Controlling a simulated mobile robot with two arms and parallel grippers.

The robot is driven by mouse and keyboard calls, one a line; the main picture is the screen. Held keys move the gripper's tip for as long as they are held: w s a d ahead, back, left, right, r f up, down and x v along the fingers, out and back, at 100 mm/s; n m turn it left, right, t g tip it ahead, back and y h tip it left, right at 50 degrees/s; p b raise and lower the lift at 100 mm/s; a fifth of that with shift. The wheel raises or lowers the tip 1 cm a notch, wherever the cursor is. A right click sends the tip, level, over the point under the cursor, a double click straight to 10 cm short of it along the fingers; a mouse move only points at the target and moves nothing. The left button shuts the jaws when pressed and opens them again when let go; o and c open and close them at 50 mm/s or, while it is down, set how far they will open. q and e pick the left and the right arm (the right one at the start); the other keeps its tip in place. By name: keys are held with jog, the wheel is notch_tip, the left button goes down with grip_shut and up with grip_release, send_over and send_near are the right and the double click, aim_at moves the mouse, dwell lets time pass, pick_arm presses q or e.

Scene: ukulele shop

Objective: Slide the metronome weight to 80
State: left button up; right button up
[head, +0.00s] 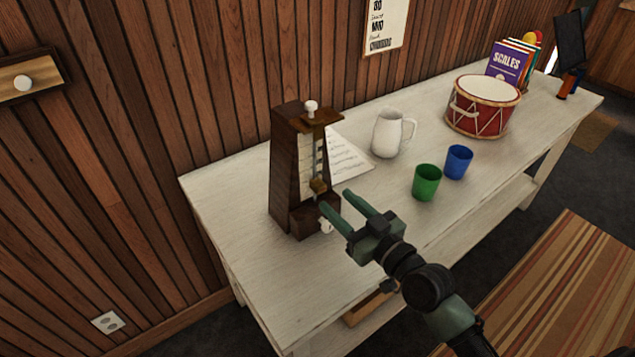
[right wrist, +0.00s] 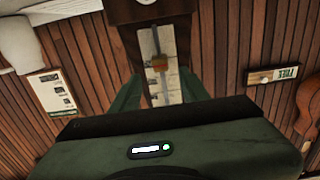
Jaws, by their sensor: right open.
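The dark wooden metronome (head: 284,170) stands upright on the white bench near its left end. Its pale scale faces my right gripper, and a small brass weight (head: 318,185) sits low on the rod. My right gripper (head: 336,200) is open in front of the weight, its two green fingers pointing at the metronome. In the right wrist view, which is upside down, the weight (right wrist: 160,62) shows beyond and between the spread fingers (right wrist: 160,78), against the scale. I see no contact. The scale's numbers are too small to read. My left gripper is not in view.
A paper sheet (head: 347,157) lies behind the metronome on the bench (head: 235,215). To the right stand a white jug (head: 387,135), a green cup (head: 427,183), a blue cup (head: 458,162), a red drum (head: 482,110) and books (head: 507,65). The bench's left end is clear.

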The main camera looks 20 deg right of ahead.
aim_at(323, 188)
jog(key=x, duration=0.2)
jog(key=shift+w+a+r, duration=0.1)
jog(key=shift+w+r, duration=0.15)
jog(key=x, duration=0.2)
jog(key=shift+w+a+f+p, duration=0.15)
jog(key=shift+w+p, duration=0.1)
jog(key=shift+p, duration=0.15)
jog(key=shift+w, duration=0.3)
jog(key=shift+w+a, duration=0.1)
jog(key=shift+f, duration=0.1)
grip_shut()
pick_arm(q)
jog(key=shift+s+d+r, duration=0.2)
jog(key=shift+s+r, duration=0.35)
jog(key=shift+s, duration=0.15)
